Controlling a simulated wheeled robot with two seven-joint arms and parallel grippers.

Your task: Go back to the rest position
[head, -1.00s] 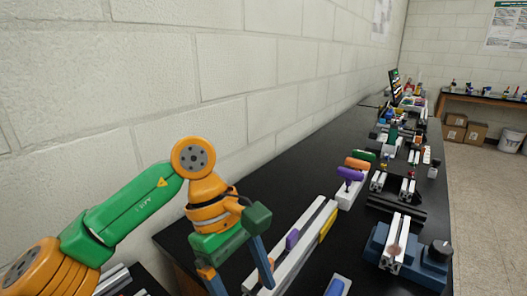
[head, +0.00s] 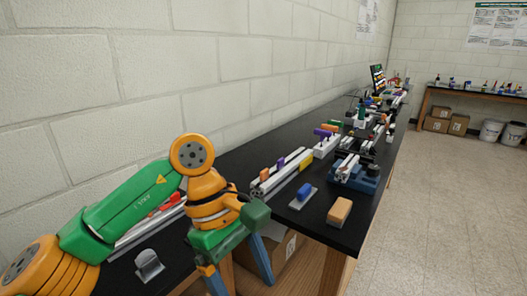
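My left arm comes in from the left in the head view, in green and orange. Its gripper (head: 238,276) points downward with its two blue fingers spread apart. Nothing shows between the fingers. The gripper hangs in front of the near edge of the black bench (head: 330,228). My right arm and gripper are not in view.
On the bench are an aluminium extrusion (head: 283,172), a blue-handled tool (head: 304,193), a tan block (head: 339,211) and a blue vise (head: 357,175). A cardboard box (head: 287,252) is below the bench. The floor (head: 445,220) at the right is clear.

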